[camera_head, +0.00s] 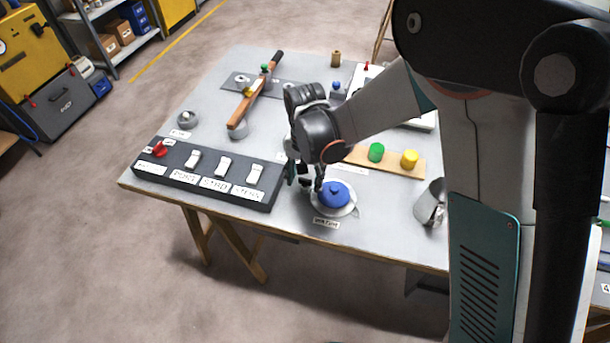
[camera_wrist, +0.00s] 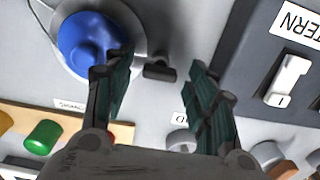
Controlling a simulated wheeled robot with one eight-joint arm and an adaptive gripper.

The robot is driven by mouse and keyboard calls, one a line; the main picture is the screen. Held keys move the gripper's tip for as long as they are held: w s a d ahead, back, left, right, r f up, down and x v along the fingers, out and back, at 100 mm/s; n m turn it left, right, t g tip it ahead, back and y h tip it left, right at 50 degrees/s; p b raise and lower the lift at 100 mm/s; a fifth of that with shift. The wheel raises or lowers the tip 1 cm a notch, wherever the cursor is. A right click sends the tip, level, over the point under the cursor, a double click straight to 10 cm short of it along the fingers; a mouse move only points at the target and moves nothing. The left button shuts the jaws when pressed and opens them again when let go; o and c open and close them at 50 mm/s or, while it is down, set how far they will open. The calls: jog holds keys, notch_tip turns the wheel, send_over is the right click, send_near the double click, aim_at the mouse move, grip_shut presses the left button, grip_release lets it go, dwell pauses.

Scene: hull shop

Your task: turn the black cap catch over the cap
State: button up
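The blue cap (camera_head: 334,194) sits on a round pale metal seat (camera_head: 347,208) near the table's front edge. In the wrist view the blue cap (camera_wrist: 88,45) is at the upper left, partly behind a finger. The black cap catch (camera_wrist: 160,70) shows there beside the seat's rim, pointing away from the cap, not over it. My gripper (camera_wrist: 158,85) is open, its fingers on either side of the catch, with gaps visible. In the head view my gripper (camera_head: 305,180) is low over the table, just left of the cap, and I cannot clearly separate the catch from the fingers.
A black switch panel (camera_head: 210,182) with several white switches and a red one lies to the left. A wooden strip with a green peg (camera_head: 376,152) and a yellow peg (camera_head: 409,159) lies behind the cap. A metal mug (camera_head: 430,204) stands to the right.

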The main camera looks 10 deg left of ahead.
aim_at(305, 179)
jog(key=shift+r, duration=0.1)
notch_tip(305, 179, up, 12)
dwell(0.6)
jog(key=shift+w, duration=0.1)
